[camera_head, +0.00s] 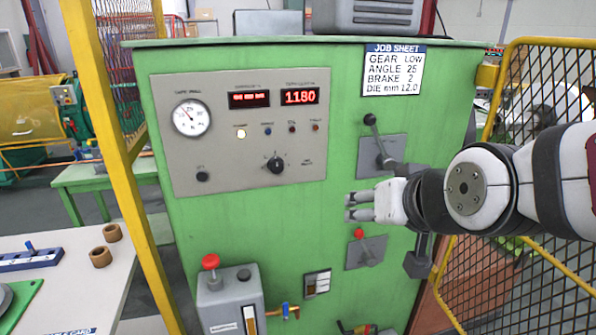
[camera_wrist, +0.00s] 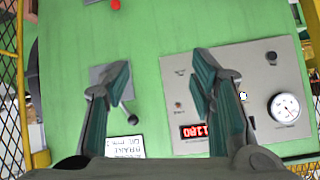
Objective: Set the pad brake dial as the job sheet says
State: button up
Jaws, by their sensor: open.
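The job sheet (camera_head: 392,70) on the green cabinet reads gear LOW, angle 25, brake 2, die mm 12.0. The pad brake dial (camera_head: 275,164) is a black knob low on the grey panel; its exact setting is too small to read. My gripper (camera_head: 350,207) is open and empty, right of the dial and apart from it, in front of the cabinet between two levers. In the wrist view my gripper (camera_wrist: 160,72) spreads over green cabinet face and the panel edge. The dial is not visible there, apparently behind the right finger.
A black-knobbed lever (camera_head: 371,120) stands above my gripper and a red-knobbed lever (camera_head: 360,234) below it. The panel (camera_head: 240,188) carries a round gauge (camera_head: 191,118) and a display (camera_head: 300,96) reading 1180. A yellow mesh guard (camera_head: 535,42) stands at right.

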jog(key=w+a+f+t+y+b, duration=0.1)
jog(key=w+a+f+t+b, duration=0.2)
jog(key=w+a, duration=0.45)
jog(key=t+y, duration=0.2)
jog(key=t, duration=0.2)
send_near(277, 169)
jog(key=shift+n, duration=0.4)
jog(key=b+x, duration=0.1)
jog(key=x, duration=0.7)
jog(key=shift+w, duration=0.35)
jog(key=shift+c, duration=0.2)
jog(key=c, duration=1.1)
